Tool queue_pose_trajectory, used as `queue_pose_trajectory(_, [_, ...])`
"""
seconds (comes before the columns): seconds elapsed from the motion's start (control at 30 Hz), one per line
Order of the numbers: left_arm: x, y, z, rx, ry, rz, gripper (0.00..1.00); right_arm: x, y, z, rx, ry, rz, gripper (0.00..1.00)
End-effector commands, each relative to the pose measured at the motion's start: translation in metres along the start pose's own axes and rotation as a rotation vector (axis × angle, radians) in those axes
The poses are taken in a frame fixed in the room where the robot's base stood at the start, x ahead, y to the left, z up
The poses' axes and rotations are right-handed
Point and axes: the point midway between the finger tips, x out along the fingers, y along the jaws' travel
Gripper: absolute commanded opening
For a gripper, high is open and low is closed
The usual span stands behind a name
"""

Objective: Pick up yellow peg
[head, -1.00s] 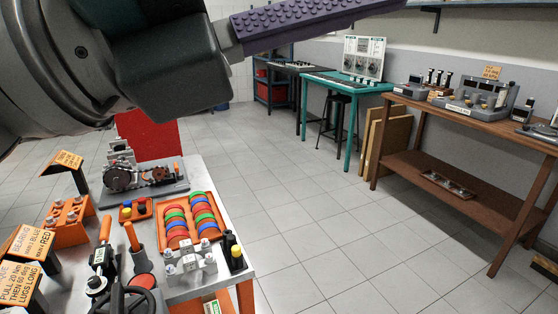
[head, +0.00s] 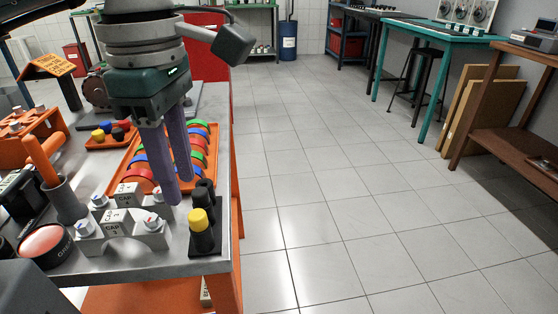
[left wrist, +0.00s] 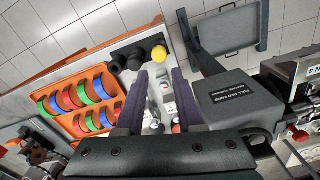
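A smaller yellow piece (head: 98,135) sits in a little orange tray farther back. My left gripper (head: 178,192) points down, with purple fingers apart and nothing between them. Its tips are left of the yellow-topped peg, near the white caps. The left wrist view also shows the open fingers (left wrist: 160,76). My right gripper is not in view.
White bearing caps (head: 122,228) stand left of the holder, close to the fingers. An orange tray of coloured rings (head: 205,153) lies behind. A dark peg (head: 204,191) stands behind the yellow-topped one. The floor right of the table is clear.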

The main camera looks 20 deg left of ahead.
Motion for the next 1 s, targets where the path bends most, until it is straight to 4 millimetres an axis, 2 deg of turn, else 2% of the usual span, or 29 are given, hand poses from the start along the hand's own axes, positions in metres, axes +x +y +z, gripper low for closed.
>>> queue_pose_trajectory(0.17, [0.018, -0.002, 0.004, 0.001, -0.002, -0.004, 0.36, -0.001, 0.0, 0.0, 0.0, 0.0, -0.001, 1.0])
queue_pose_trajectory(0.4, [0.053, -0.003, 0.01, 0.0, -0.003, -0.003, 0.36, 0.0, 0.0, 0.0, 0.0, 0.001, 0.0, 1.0])
queue_pose_trajectory(0.7, [0.058, -0.002, 0.01, 0.001, -0.003, 0.001, 0.35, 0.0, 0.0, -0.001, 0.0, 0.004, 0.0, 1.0])
queue_pose_trajectory(1.0, [0.057, -0.002, 0.01, 0.001, -0.003, 0.0, 0.02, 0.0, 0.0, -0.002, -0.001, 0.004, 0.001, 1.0])
